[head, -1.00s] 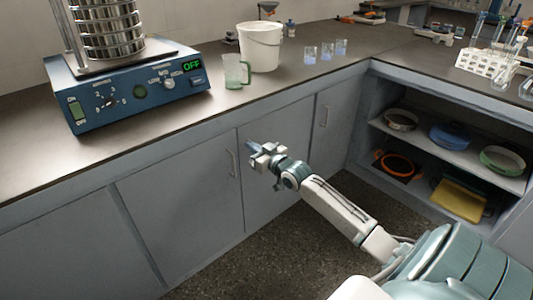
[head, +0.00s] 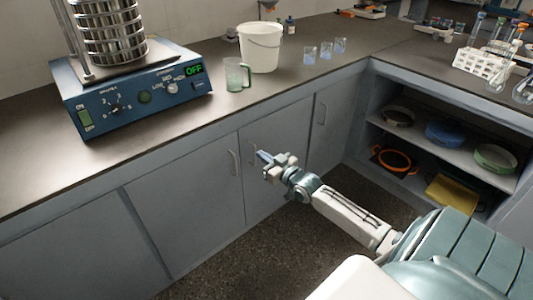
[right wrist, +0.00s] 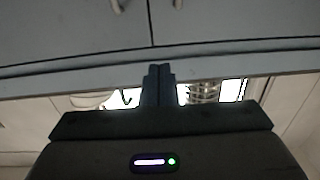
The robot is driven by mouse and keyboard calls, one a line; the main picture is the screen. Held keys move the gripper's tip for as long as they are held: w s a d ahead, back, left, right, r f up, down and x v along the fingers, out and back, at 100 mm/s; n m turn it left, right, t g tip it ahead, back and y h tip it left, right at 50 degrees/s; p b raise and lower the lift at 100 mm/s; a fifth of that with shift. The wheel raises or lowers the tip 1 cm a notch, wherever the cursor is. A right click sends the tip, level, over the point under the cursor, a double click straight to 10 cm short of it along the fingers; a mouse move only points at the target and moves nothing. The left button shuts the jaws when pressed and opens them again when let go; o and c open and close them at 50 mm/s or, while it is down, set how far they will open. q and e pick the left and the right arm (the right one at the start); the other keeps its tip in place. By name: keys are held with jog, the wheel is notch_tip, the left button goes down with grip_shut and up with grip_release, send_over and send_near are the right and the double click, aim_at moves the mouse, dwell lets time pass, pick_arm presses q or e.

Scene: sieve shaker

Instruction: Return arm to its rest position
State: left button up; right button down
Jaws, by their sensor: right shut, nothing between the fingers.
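My right gripper (head: 264,158) is in front of the grey cabinet doors, below the counter's front edge, in the head view. It is shut and empty. In the right wrist view its two dark fingers (right wrist: 158,85) are together, with nothing between them. The blue sieve shaker (head: 135,100) stands on the counter at the left of the head view, with a stack of metal sieves (head: 108,32) on it. Its display (head: 193,70) reads OFF in green. My left gripper is not in view.
An open shelf (head: 420,135) at the right holds several pans. A test-tube rack (head: 485,64) stands above it. The floor below my arm is clear.

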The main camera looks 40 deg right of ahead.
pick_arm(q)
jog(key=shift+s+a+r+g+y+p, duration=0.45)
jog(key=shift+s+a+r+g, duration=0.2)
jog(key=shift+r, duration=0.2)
pick_arm(e)
jog(key=shift+s, duration=0.65)
